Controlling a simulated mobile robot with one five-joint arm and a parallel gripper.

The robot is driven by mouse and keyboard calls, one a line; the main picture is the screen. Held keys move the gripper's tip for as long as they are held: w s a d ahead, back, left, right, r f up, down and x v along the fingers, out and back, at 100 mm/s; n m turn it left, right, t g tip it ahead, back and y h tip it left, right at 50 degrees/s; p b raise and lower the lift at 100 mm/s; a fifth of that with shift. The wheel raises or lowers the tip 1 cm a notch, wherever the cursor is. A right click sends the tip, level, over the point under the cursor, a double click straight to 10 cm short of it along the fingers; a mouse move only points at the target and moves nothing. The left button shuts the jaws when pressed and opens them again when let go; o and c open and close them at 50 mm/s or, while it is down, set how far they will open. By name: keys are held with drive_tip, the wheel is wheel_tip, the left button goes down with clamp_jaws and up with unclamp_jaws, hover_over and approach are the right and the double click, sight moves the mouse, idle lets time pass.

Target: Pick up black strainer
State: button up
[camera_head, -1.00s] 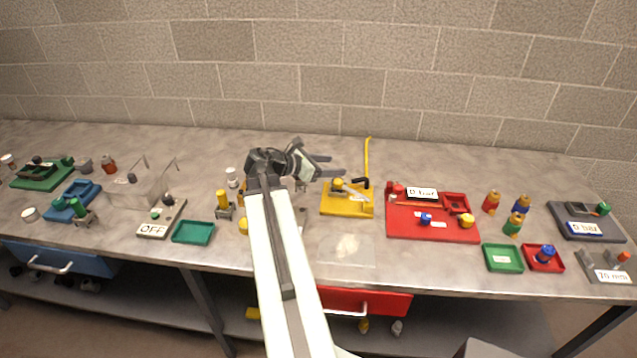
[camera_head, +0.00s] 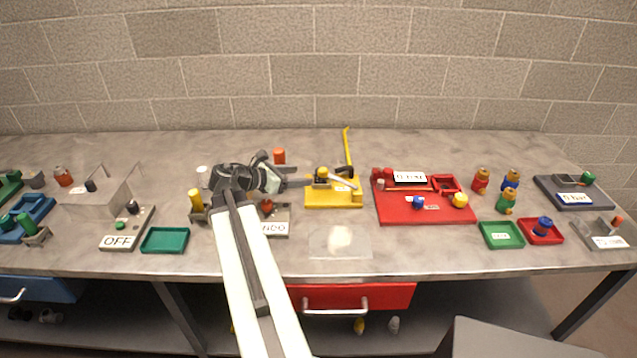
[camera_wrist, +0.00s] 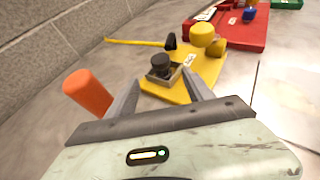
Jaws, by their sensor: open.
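A short black cylinder (camera_wrist: 160,64), which looks like the black strainer, stands in a small square grey holder (camera_wrist: 163,76) on a yellow board (camera_wrist: 180,90). The wrist view shows it ahead of and between my fingertips. My gripper (camera_wrist: 160,84) is open and empty, with one finger on each side of the line to the black piece.
An orange cylinder (camera_wrist: 88,93) stands close to the left finger, and behind my gripper in the head view (camera_head: 279,156). A red board (camera_head: 430,215) lies to the right.

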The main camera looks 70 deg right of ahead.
sight(316, 174)
drive_tip(key=b+x, duration=0.3)
drive_tip(key=x, duration=0.5)
drive_tip(key=shift+s, duration=0.15)
drive_tip(key=shift+a+r, duration=0.1)
clamp_jaws()
